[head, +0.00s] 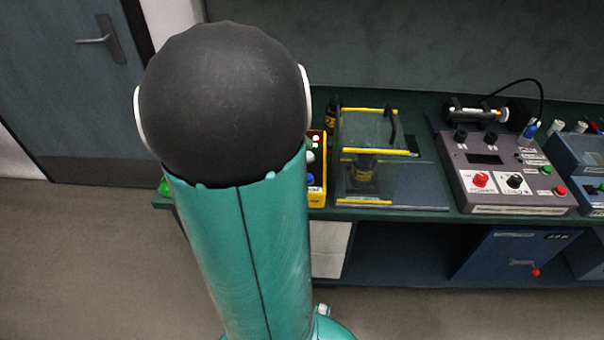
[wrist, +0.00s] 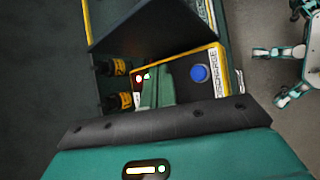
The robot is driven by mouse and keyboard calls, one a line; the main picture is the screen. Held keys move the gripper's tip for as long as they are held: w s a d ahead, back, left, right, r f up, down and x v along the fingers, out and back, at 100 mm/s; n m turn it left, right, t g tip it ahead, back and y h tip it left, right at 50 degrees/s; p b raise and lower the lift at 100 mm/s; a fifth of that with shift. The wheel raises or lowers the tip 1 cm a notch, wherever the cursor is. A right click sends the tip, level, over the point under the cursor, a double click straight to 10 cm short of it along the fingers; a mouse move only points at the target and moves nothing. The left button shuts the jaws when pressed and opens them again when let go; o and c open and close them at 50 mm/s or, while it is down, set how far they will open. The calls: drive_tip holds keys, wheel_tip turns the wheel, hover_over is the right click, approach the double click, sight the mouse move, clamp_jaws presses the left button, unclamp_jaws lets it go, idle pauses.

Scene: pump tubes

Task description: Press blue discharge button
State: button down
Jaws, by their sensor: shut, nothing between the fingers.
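The round blue discharge button (wrist: 199,73) sits on a yellow-edged box (wrist: 178,64) beside a white label reading DISCHARGE (wrist: 216,72). The same button (head: 310,180) shows in the head view at the right edge of my arm, which hides much of the box. My gripper (wrist: 153,88) shows in the wrist view as narrow teal fingers, shut and empty, left of the blue button in the picture. A visible gap separates them from the button in this view; their height above the box is unclear. The gripper is hidden in the head view.
A clear-walled stand with yellow edges (head: 369,109) is right of the button box on the green bench. A grey control panel (head: 505,165) with knobs and a cable is farther right. Two black-and-yellow cylinders (wrist: 119,68) are close left of my fingers in the wrist view.

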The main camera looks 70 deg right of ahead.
drive_tip(key=shift+f, duration=4.45)
drive_tip(key=shift+f, duration=0.4)
drive_tip(key=shift+f, duration=0.6)
drive_tip(key=shift+r, duration=1.05)
drive_tip(key=shift+r, duration=2.5)
